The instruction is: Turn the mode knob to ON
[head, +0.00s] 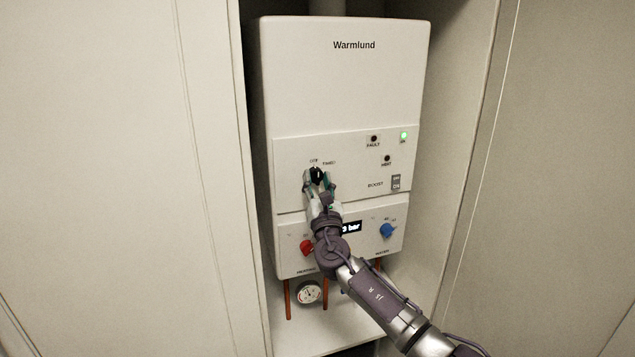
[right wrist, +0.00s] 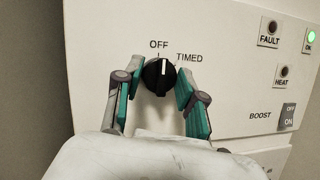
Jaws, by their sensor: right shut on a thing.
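The mode knob (head: 317,175) is a black dial on the white boiler's upper panel (head: 350,150). In the right wrist view the knob (right wrist: 157,78) has a white pointer line facing up, near the OFF label, with TIMED to its upper right. No ON label shows around this knob; the gripper covers part of the panel below it. My right gripper (head: 318,182) is shut on the knob; in the right wrist view its teal-padded fingers (right wrist: 157,88) are on both sides of it. My left gripper is not in view.
A red knob (head: 307,247), a blue knob (head: 387,230) and a display (head: 351,227) sit on the lower panel near my arm. A BOOST switch (head: 396,183) and a lit green lamp (head: 404,137) are to the right. Cabinet walls flank the boiler; a gauge (head: 309,292) hangs below.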

